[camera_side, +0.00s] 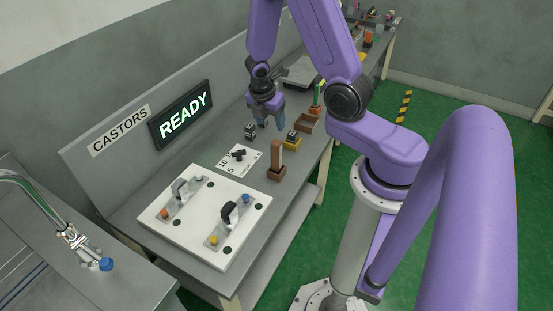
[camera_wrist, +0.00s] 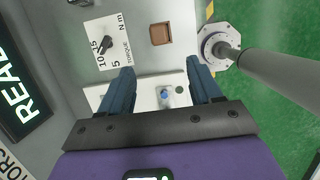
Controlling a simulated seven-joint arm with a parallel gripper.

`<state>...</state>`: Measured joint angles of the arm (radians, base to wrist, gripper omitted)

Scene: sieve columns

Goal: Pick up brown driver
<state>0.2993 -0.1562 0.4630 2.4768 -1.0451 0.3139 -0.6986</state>
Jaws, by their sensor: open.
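The brown driver (camera_side: 277,152) stands upright in a small brown block (camera_side: 275,174) on the bench in the side view, right of a white card. My gripper (camera_side: 268,119) hangs above the bench, farther back and apart from the driver. Its two blue fingers are spread with nothing held between them, as the wrist view shows (camera_wrist: 162,66). A square brown shape (camera_wrist: 160,33) lies beyond the fingertips in the wrist view, beside the card; I cannot clearly make out the driver's handle there.
The torque card (camera_side: 240,160) carries a small dark part. A white board (camera_side: 188,244) with two castors is in front. A brown tray (camera_side: 307,121), a yellow-based part (camera_side: 291,138) and an orange-and-green driver (camera_side: 318,97) stand near the gripper. A READY sign (camera_side: 182,114) is at the back.

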